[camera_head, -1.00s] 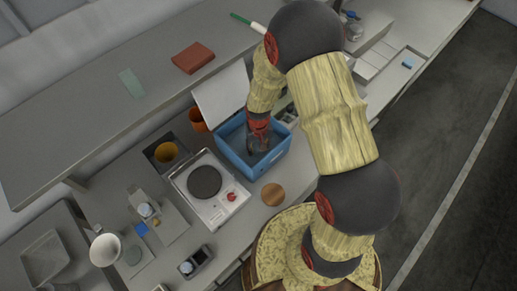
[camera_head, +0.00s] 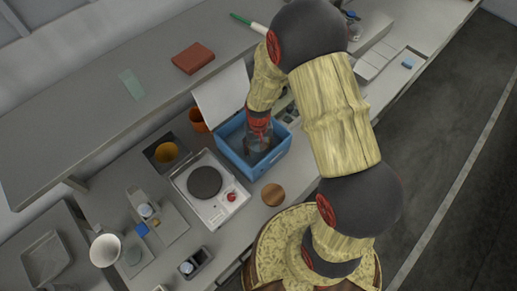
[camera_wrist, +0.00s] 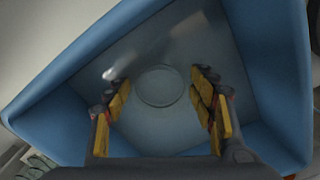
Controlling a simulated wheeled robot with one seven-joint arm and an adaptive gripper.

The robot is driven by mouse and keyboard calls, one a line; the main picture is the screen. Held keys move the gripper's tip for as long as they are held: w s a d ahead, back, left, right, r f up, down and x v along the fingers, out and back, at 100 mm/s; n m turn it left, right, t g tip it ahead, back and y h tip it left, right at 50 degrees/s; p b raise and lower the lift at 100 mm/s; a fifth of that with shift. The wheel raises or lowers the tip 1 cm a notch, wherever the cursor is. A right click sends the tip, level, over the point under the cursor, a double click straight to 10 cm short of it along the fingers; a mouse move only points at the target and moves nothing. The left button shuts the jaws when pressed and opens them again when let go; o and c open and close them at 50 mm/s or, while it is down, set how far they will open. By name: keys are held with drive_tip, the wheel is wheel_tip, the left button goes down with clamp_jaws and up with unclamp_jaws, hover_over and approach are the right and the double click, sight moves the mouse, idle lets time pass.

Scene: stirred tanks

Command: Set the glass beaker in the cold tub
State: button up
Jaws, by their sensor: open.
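The blue tub (camera_head: 234,161) stands on the bench with its white lid raised. The clear glass beaker (camera_head: 257,143) stands inside the tub, below my gripper (camera_head: 259,127). In the wrist view the beaker's round outline (camera_wrist: 160,86) shows on the tub floor, faint because the glass is clear. My gripper's yellow-padded fingers (camera_wrist: 160,83) are apart, one on each side of that outline, with nothing clamped between them. The tub's blue walls (camera_wrist: 268,60) surround the fingers. Whether a finger touches the glass cannot be told.
A hot plate (camera_head: 204,182) sits left of the tub. A round wooden disc (camera_head: 273,195) lies in front of the tub. Orange cups (camera_head: 166,152) stand to the left and behind. A shelf (camera_head: 100,118) runs along the back.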

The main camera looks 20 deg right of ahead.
drive_tip(key=s+r+t, duration=0.1)
drive_tip(key=s+r, duration=0.1)
drive_tip(key=r, duration=1.2)
drive_tip(key=s+r+t, duration=0.2)
drive_tip(key=r, duration=1.3)
drive_tip(key=s+r+n+t, duration=0.1)
drive_tip(key=s+r+t, duration=0.1)
drive_tip(key=s+r, duration=0.9)
drive_tip(key=shift+s+a+r+t+p, duration=0.2)
drive_tip(key=shift+s+r+t+p, duration=0.15)
drive_tip(key=shift+s, duration=0.65)
wheel_tip(320, 180, down, 12)
drive_tip(key=b, duration=1.1)
drive_tip(key=shift+r+b, duration=0.15)
drive_tip(key=shift+b, duration=0.2)
